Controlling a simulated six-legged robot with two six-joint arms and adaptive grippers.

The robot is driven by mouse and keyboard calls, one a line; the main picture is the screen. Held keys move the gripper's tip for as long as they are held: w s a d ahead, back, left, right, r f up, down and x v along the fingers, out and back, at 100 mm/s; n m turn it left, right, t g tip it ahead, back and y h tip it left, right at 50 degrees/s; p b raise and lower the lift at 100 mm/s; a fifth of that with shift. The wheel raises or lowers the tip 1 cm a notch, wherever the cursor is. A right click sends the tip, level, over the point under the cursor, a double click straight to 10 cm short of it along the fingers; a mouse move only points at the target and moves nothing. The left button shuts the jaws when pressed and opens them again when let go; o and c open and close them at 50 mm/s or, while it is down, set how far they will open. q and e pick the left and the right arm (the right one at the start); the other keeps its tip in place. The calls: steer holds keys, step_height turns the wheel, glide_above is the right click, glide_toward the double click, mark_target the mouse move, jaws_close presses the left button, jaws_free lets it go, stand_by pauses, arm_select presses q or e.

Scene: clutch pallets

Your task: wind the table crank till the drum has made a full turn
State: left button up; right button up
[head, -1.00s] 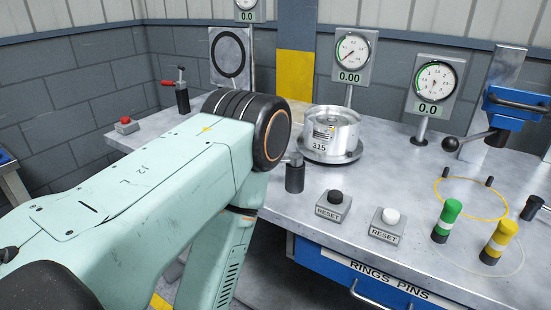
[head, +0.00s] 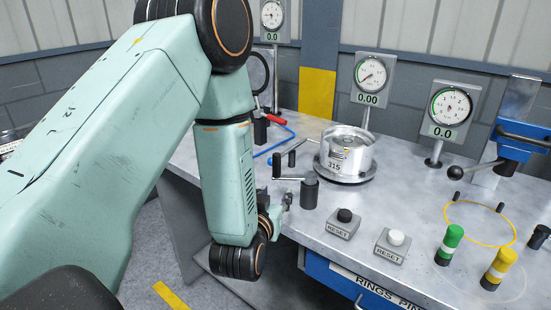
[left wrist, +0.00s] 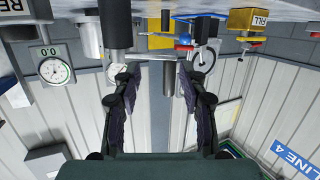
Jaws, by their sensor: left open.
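The drum (head: 345,150), a silver cylinder marked 315, sits on a round base on the table. In front of it stands the crank's dark post (head: 309,192), with a thin arm reaching left to an upright dark handle (head: 276,165). My left gripper (head: 285,200) is low at the table's front edge, below and left of the post, partly hidden by my wrist. In the left wrist view, which is upside down, my left gripper's fingers (left wrist: 156,72) are spread and hold nothing. The dark post (left wrist: 115,28) and a thin bar lie beyond them. My right gripper is not in view.
Two reset buttons, black (head: 343,222) and white (head: 392,244), stand right of the post. Green (head: 448,244) and yellow (head: 497,268) pegs stand further right. Gauges (head: 370,78) line the back. A red-handled clamp (head: 276,120) is behind my arm.

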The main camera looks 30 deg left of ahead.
mark_target(275, 163)
arm_select(q)
steer(key=shift+t+y, duration=0.9)
steer(key=w+a+r, duration=0.1)
steer(key=w, duration=0.1)
steer(key=w+a+r, duration=0.1)
steer(key=w, duration=0.1)
steer(key=w+a+r, duration=0.2)
steer(key=shift+w, duration=0.2)
steer(key=shift+w+a, duration=0.1)
steer(key=shift+w, duration=0.55)
steer(key=shift+c, duration=0.3)
jaws_close()
